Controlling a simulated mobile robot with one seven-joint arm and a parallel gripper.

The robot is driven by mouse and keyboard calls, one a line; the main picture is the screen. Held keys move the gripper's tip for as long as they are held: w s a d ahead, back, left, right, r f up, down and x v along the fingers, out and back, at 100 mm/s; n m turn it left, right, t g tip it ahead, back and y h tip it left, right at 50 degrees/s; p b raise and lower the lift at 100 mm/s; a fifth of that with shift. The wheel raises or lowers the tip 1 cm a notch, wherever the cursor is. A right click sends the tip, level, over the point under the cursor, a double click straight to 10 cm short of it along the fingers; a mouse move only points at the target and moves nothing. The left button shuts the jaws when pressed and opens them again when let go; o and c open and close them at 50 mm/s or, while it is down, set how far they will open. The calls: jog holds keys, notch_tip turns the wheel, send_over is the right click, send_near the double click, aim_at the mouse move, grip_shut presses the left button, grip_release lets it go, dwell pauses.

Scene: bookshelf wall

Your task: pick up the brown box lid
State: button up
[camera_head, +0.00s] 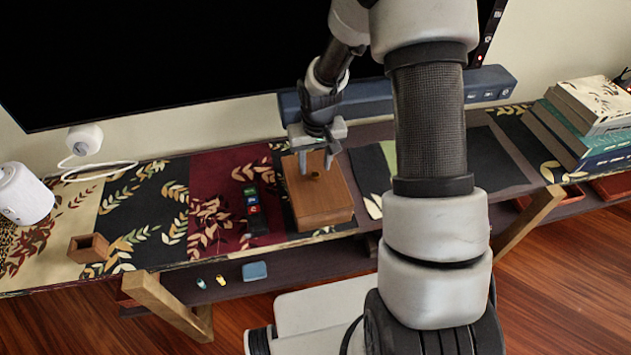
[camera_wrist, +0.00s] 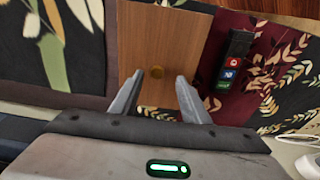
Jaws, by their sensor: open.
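The brown box lid (camera_head: 329,198) is the wooden top of a box on the patterned shelf top, near the middle of the head view. Nothing is held. I cannot tell whether the fingers touch the lid.
A dark remote (camera_head: 254,210) with coloured buttons lies left of the box. A small wooden holder (camera_head: 88,248) and a white cylinder (camera_head: 24,193) stand farther left. A blue soundbar (camera_head: 480,84) and black screen (camera_head: 160,50) are behind. Books (camera_head: 585,120) are stacked at right.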

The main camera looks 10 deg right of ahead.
aim_at(316, 174)
jog(key=f, duration=0.3)
jog(key=w+f, duration=0.1)
jog(key=shift+w+d+f, duration=0.1)
jog(key=shift+d+f, duration=0.15)
jog(key=shift+f, duration=0.1)
grip_shut()
